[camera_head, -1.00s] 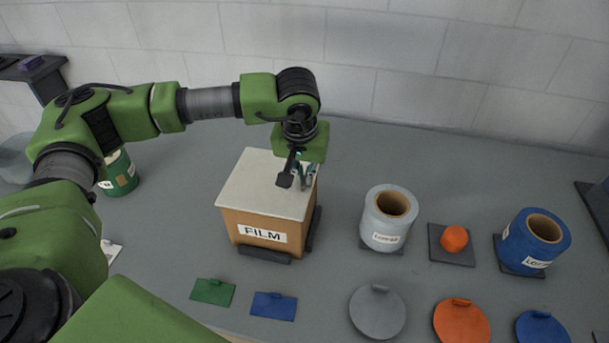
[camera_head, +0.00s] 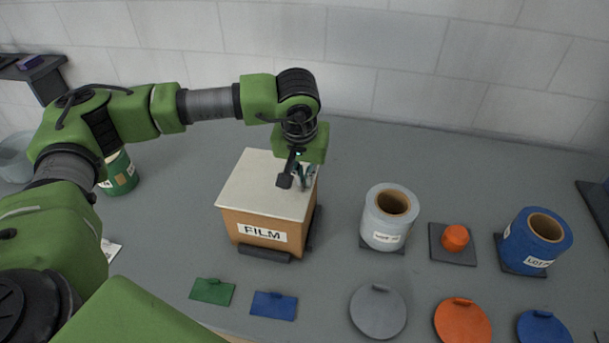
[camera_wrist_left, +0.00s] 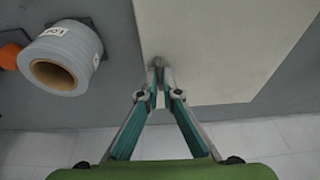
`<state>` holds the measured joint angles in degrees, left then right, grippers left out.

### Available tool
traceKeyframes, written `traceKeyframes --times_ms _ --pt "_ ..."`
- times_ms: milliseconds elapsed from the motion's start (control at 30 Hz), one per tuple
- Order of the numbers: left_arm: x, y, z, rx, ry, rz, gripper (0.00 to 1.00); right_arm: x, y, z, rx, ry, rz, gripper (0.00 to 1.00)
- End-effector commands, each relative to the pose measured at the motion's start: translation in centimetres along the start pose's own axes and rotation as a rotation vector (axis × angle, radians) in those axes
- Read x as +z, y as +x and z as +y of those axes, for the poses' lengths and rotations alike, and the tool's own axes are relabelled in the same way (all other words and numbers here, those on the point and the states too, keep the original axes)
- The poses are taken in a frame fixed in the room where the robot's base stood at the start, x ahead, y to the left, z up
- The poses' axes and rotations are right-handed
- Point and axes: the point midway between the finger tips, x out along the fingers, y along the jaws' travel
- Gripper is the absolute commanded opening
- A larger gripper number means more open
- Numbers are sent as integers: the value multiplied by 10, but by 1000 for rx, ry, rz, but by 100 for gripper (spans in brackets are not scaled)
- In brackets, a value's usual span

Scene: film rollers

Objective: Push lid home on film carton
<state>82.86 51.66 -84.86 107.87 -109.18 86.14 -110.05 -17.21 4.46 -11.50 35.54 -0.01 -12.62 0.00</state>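The film carton (camera_head: 242,224) is a brown box with a "FILM" label on its front, standing on the grey table. Its pale lid (camera_head: 262,180) lies over the top and also fills much of the left wrist view (camera_wrist_left: 215,40). I cannot tell whether any gap is left under the lid. My left gripper (camera_head: 296,184) points down at the lid's right part. In the left wrist view its fingertips (camera_wrist_left: 160,70) meet close together at the lid's edge, with nothing visible held between them. Whether they touch the lid is unclear. My right gripper is not in view.
Right of the carton stand a grey roll (camera_head: 381,232), an orange piece (camera_head: 456,238) on a dark pad and a blue roll (camera_head: 522,250). Round lids, including a grey one (camera_head: 378,312), lie in front. Green (camera_head: 212,291) and blue (camera_head: 274,305) plates lie before the carton.

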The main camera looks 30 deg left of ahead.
Motion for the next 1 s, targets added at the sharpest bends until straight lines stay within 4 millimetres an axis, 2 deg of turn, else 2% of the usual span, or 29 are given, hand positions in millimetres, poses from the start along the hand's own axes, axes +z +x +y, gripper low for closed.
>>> traceKeyframes --times_ms 1000 --pt "6 11 0 -3 3 -12 0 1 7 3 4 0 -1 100"
